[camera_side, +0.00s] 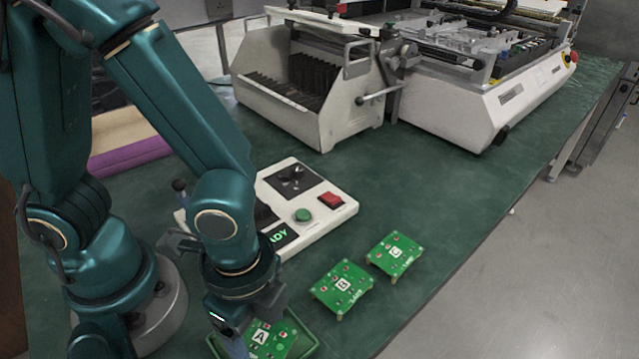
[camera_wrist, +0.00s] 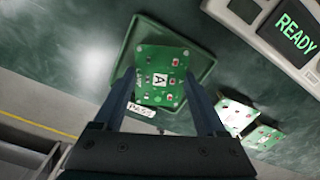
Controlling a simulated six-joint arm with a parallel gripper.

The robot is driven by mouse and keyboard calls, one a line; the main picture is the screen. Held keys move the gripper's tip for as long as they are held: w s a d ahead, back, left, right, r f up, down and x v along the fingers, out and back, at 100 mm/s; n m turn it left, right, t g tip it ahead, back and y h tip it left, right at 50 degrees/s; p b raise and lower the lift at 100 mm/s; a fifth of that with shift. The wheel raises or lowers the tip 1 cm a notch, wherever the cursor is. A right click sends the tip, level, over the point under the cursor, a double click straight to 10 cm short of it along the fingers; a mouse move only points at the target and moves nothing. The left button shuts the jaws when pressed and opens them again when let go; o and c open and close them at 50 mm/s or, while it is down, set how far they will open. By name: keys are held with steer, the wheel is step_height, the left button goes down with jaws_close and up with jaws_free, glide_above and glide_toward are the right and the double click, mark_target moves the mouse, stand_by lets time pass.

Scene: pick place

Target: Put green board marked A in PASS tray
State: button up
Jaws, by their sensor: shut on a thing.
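The green board marked A (camera_side: 265,338) is at the bottom of the side view, within the outline of a green tray (camera_side: 304,345). In the wrist view, board A (camera_wrist: 160,62) lies between my two fingers, over the tray (camera_wrist: 207,68), whose label reads PASS (camera_wrist: 141,110). My gripper (camera_wrist: 160,85) is shut on board A. It also shows in the side view (camera_side: 240,335), where the arm hides part of the tray. I cannot tell whether the board touches the tray floor.
Green boards B (camera_side: 342,286) and C (camera_side: 394,253) stand on the green table to the right. A white control panel (camera_side: 322,212) with READY display, green button and red switch is behind. A white rack (camera_side: 330,130) and a machine (camera_side: 490,110) stand farther back.

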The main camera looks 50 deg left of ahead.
mark_target(261, 336)
steer(key=o, duration=1.1)
steer(key=shift+c, duration=0.2)
step_height(261, 336, up, 12)
steer(key=w+a+r+n+t, duration=0.1)
steer(key=w+a+n+t, duration=0.1)
steer(key=a+n, duration=0.3)
steer(key=w+a+r+n+t, duration=0.2)
steer(key=a+n+t, duration=0.1)
steer(key=a+n, duration=0.3)
steer(key=n, duration=0.2)
steer(key=shift+w+a+n+t, duration=0.15)
steer(key=shift+a+n+t, duration=0.1)
steer(key=shift+n+t, duration=0.05)
